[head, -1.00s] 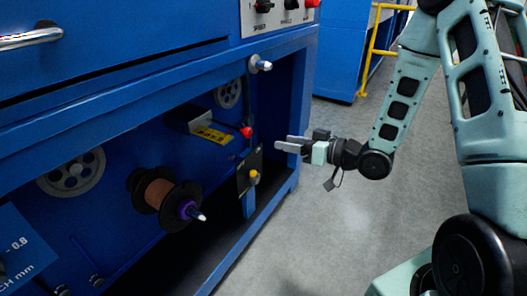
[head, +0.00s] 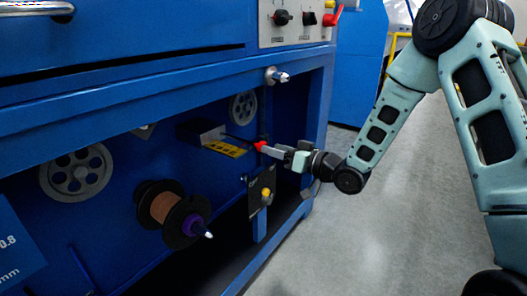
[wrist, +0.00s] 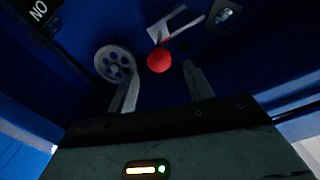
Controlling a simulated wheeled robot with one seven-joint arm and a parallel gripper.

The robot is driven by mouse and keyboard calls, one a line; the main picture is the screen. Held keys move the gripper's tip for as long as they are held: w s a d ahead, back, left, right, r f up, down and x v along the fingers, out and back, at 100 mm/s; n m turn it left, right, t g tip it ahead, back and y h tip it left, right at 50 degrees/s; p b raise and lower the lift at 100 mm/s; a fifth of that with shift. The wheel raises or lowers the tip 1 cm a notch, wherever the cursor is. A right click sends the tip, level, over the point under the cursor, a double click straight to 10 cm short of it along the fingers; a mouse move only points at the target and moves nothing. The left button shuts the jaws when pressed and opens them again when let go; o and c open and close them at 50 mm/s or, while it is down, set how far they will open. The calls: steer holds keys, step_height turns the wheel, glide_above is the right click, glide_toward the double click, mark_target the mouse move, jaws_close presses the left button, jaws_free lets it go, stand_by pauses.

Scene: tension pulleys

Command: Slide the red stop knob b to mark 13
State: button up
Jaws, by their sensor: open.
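The red knob (head: 260,146) sits inside the blue machine's open bay, just right of a yellow label. In the wrist view it is a round red ball (wrist: 159,61) ahead of my fingertips, roughly centred between them. My gripper (head: 272,151) is open and empty, its fingers pointing left at the knob. In the head view the fingertips overlap the knob's edge; I cannot tell whether they touch it. In the wrist view both fingers (wrist: 162,76) show, apart, with the knob beyond their tips. No mark 13 or scale numbers can be read.
A yellow knob (head: 266,194) on a dark plate sits below my gripper. A grey box with a yellow label (head: 226,149) is to the left. A copper spool (head: 165,208) and grey pulley wheels (head: 76,175) stand further left. The blue frame's upper beam (head: 215,88) runs above.

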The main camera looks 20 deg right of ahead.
mark_target(253, 144)
steer(key=shift+b+x, duration=0.5)
steer(key=shift+x, duration=1.85)
